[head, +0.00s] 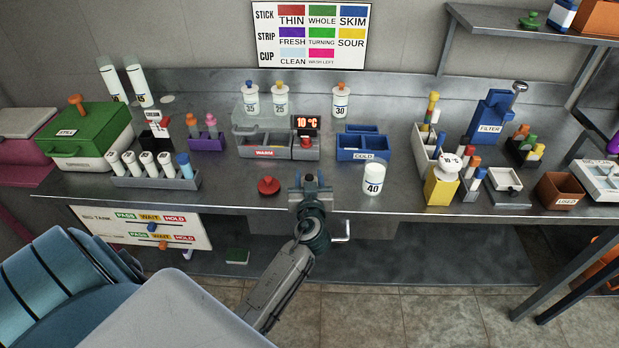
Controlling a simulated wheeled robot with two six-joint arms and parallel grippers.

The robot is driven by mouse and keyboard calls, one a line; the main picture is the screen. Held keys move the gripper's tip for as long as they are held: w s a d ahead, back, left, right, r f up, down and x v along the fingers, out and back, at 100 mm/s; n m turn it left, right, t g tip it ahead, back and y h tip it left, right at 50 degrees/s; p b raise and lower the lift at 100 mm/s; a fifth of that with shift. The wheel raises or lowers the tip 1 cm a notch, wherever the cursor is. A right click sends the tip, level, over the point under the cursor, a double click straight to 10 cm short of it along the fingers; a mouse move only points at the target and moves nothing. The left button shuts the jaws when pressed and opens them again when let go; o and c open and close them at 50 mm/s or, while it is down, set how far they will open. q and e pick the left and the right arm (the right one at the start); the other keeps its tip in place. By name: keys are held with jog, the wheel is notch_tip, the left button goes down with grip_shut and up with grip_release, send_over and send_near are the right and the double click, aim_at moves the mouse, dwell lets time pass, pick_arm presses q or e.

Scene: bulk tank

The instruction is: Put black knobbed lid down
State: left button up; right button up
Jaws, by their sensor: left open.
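I cannot make out a clearly black knobbed lid. A small dark red knobbed lid (268,187) lies flat on the steel counter near its front edge, knob up. My left gripper (310,182) is open with nothing seen between its fingers. It is just right of the red lid and apart from it, at the counter's front edge. A white bottle marked 40 (374,180) stands uncapped-looking to the right of the gripper. My right gripper is not in view.
Behind the gripper stand a grey warm box (262,150) with a temperature display and a blue cold box (362,153). Bare counter lies between the vial rack and the red lid.

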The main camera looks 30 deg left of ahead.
pick_arm(q)
jog(key=shift+s+d+f, duration=0.15)
jog(key=shift+s+d, duration=0.05)
jog(key=shift+s, duration=0.05)
jog(key=b+v, duration=0.4)
jog(key=v, duration=0.7)
jog(key=shift+s, duration=0.15)
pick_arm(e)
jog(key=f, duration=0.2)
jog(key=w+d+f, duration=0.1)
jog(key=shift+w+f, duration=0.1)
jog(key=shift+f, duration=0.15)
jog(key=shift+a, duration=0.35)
